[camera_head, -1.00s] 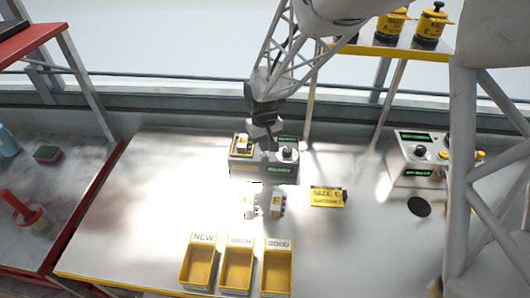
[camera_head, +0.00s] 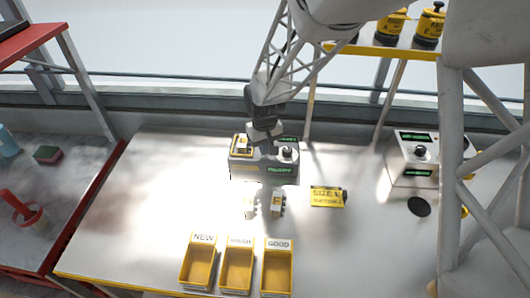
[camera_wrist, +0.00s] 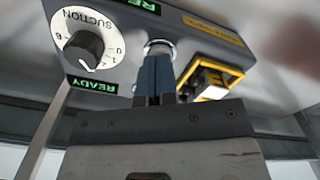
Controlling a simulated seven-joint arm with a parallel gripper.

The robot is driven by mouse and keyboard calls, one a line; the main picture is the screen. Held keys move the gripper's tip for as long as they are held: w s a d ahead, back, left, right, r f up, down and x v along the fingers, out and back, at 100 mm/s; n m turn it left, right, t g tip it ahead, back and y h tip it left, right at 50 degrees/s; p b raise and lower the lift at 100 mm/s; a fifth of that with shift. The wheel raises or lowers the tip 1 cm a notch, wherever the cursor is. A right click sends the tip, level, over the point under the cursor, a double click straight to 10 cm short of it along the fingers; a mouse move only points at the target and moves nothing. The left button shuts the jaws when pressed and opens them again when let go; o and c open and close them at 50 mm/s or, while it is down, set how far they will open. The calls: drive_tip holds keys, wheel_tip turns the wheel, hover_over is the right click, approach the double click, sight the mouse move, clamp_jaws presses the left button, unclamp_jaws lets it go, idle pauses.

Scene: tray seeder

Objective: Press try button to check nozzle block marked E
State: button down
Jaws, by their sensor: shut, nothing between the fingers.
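The tester box (camera_head: 262,172) stands at the back middle of the bench, with a suction dial (camera_wrist: 84,48) and green READY displays (camera_wrist: 92,85). A yellow-framed seat (camera_head: 242,145) holding a nozzle block is on its top left; it also shows in the wrist view (camera_wrist: 212,80). My gripper (camera_wrist: 158,58) is shut and empty, its blue-grey fingertips at the silver-ringed button (camera_wrist: 160,45) between dial and seat. The fingers cover much of the button, so I cannot tell whether they touch it. The letter on the seated block is not legible.
Two white blocks (camera_head: 276,202) lie in front of the box, beside a yellow SIZE E card (camera_head: 327,197). Yellow bins, including NEW (camera_head: 186,278) and GOOD (camera_head: 289,280), stand at the front edge. A second machine (camera_head: 413,160) is at right. The left bench area is clear.

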drive_tip(key=shift+f, duration=0.4)
drive_tip(key=shift+r, duration=0.1)
idle(0.4)
drive_tip(key=shift+r, duration=3.9)
drive_tip(key=shift+d+r, duration=0.1)
drive_tip(key=s+d+r+m+t, duration=0.2)
drive_tip(key=s+d+r+m, duration=0.1)
drive_tip(key=s+d+r, duration=1.1)
drive_tip(key=s+d+m, duration=0.3)
drive_tip(key=s+d, duration=0.7)
drive_tip(key=s, duration=0.4)
drive_tip(key=shift+d+r+t, duration=0.2)
drive_tip(key=shift+r+t, duration=0.05)
drive_tip(key=shift+t, duration=0.05)
